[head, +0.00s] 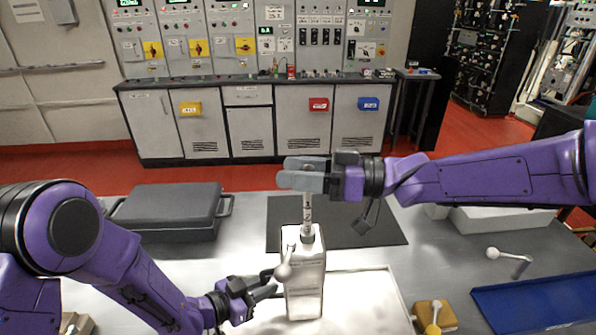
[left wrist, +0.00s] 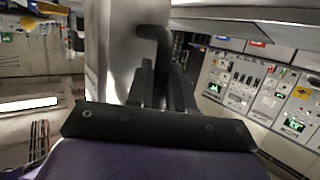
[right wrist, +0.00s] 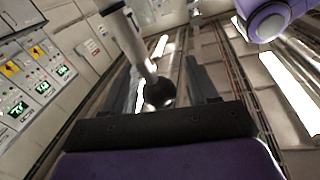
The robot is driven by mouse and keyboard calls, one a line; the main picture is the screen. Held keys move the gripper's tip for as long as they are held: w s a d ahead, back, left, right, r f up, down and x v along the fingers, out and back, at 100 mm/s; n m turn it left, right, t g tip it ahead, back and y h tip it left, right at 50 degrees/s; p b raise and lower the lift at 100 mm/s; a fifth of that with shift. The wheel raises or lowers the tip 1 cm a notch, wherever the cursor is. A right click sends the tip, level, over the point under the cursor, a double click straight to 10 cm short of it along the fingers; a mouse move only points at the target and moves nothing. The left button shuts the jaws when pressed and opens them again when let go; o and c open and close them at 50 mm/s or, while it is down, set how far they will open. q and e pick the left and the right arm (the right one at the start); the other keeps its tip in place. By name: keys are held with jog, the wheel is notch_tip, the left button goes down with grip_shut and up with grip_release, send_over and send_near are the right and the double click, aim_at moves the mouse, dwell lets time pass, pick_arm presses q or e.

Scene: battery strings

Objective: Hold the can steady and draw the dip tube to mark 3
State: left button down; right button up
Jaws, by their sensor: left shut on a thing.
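The pale square can (head: 306,294) stands upright on the table in the head view. The dip tube (head: 307,214), with dark marks, rises upright from its top; I cannot read which mark is at the rim. My left gripper (head: 272,285) is shut on the can's dark side handle (left wrist: 158,62), and the can's wall (left wrist: 118,45) is beside it. My right gripper (head: 300,175) is around the tube's top end. In the right wrist view the tube (right wrist: 133,42) ends in a black knob (right wrist: 159,93) between the spread fingers, with a gap to the right finger.
A pale tray (head: 372,297) lies under and beside the can, with a dark mat (head: 368,228) behind. A grey case (head: 170,212) stands left. A yellow block (head: 436,314), a blue tray (head: 540,295) and a white ball-ended lever (head: 512,260) are at right.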

pick_arm(q)
jog(key=c, duration=0.9)
grip_release()
pick_arm(e)
jog(key=v, duration=1.2)
